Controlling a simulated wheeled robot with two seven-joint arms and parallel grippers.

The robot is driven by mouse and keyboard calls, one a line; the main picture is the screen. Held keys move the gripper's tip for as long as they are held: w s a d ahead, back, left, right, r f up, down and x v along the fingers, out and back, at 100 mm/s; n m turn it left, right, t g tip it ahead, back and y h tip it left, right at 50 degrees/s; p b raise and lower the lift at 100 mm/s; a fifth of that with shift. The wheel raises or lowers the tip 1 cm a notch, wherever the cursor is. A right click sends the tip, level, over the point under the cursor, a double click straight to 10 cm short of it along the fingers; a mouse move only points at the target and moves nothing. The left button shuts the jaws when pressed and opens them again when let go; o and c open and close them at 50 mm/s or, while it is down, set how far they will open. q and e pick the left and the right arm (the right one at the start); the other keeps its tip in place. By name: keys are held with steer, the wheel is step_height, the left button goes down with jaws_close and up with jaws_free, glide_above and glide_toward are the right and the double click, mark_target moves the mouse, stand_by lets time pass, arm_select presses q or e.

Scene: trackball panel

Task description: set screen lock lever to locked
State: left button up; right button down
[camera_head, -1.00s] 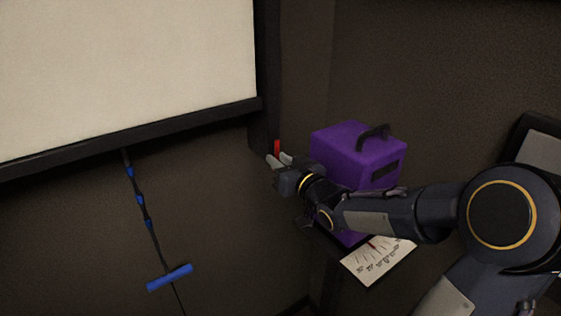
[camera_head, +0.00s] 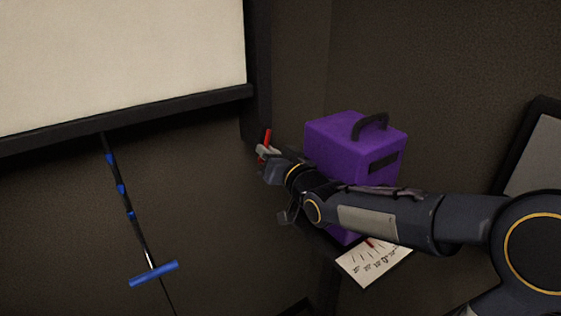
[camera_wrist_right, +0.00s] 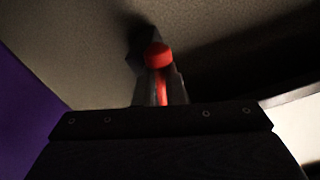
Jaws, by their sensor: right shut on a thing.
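The red lever (camera_head: 267,136) stands at the lower end of the screen's dark side frame, tilted a little to the right at its top. Its round red end also shows in the right wrist view (camera_wrist_right: 158,55). My right gripper (camera_head: 266,151) is shut on the red lever, with the red between its fingers in the wrist view. The fingers hide the lower part of the lever. The pale screen (camera_head: 120,60) hangs at the upper left. My left gripper is not in view.
A purple box (camera_head: 345,145) with a dark handle stands right behind my right forearm. A white dial card (camera_head: 372,262) lies below it. A cord with a blue T-handle (camera_head: 153,274) hangs below the screen. A dark-framed panel (camera_head: 535,150) is at the right edge.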

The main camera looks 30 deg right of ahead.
steer(key=shift+a+f+m+b, duration=0.1)
steer(key=shift+a+m+b, duration=0.3)
steer(key=shift+m+b, duration=0.55)
arm_select(q)
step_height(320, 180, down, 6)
steer(key=b, duration=0.3)
arm_select(e)
steer(key=shift+s+a+r+m, duration=0.1)
steer(key=shift+a+r+m, duration=0.45)
steer(key=shift+m, duration=1.35)
steer(key=shift+a+r+m, duration=0.2)
steer(key=shift+r+m, duration=0.75)
steer(key=shift+m, duration=1)
steer(key=shift+s+a+r+m, duration=0.1)
steer(key=shift+a+r+m, duration=0.45)
steer(key=shift+m, duration=1.35)
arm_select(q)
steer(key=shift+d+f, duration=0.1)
arm_select(e)
steer(key=shift+d+r, duration=0.2)
steer(key=shift+r, duration=0.05)
steer(key=c, duration=1.5)
jaws_free()
